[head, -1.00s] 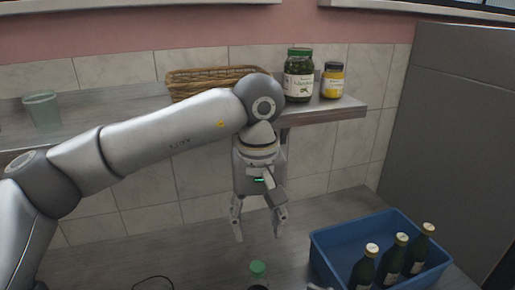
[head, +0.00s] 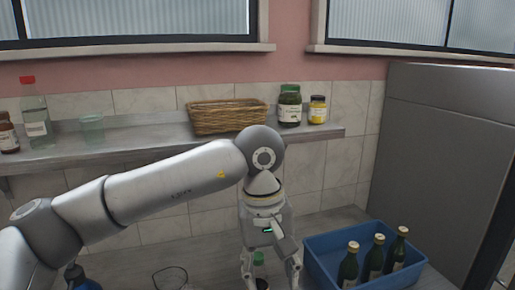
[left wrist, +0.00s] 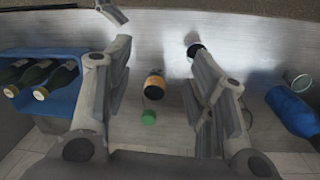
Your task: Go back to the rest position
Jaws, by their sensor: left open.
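My left gripper (head: 270,280) is low over the counter at the bottom of the head view, its fingers apart. A green-capped bottle (head: 258,258) shows between them. In the left wrist view the open fingers of my left gripper (left wrist: 157,62) stand on either side of this bottle, which has an orange label (left wrist: 155,88) and a green cap (left wrist: 149,117). There is a gap on both sides, so nothing is gripped. A grey jointed piece (left wrist: 112,12) at the top of the wrist view looks like part of my right gripper; its jaws cannot be made out.
A blue crate (head: 318,273) with three green bottles stands right of my gripper. The shelf (head: 165,138) above holds a wicker basket (head: 226,117), two jars, a glass and bottles. A blue bottle (left wrist: 292,110) lies opposite the crate in the wrist view. A tall grey cabinet (head: 440,160) closes the right side.

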